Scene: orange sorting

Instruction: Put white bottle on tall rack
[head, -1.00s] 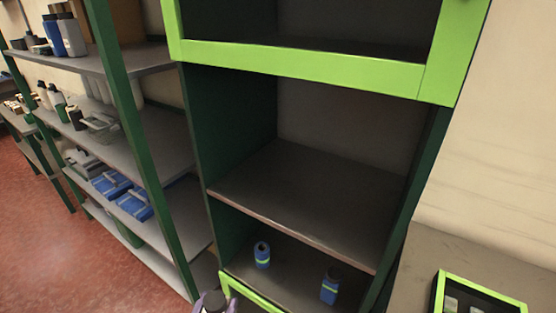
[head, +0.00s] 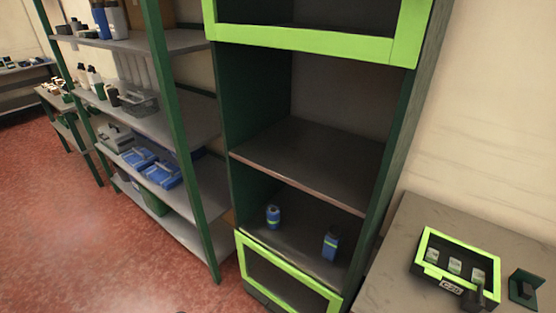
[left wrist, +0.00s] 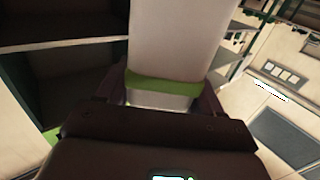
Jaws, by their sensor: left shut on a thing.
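The white bottle (left wrist: 172,40), with a green band near its lower end, fills the upper middle of the left wrist view. My left gripper (left wrist: 162,97) is shut on it, with a dark finger on each side. The bottle's far end is out of frame. The tall rack (head: 310,165) stands in the middle of the head view, dark green with bright green frames. Its middle shelf is bare. Two blue bottles, one left (head: 273,217) and one right (head: 330,244), stand apart on the shelf below. My right gripper is not in view.
A grey shelving unit (head: 190,120) with bottles and blue cases stands left of the rack. At right, a grey table (head: 395,255) holds a green-framed tray (head: 427,240) with several small items. Red floor (head: 100,240) is open at lower left.

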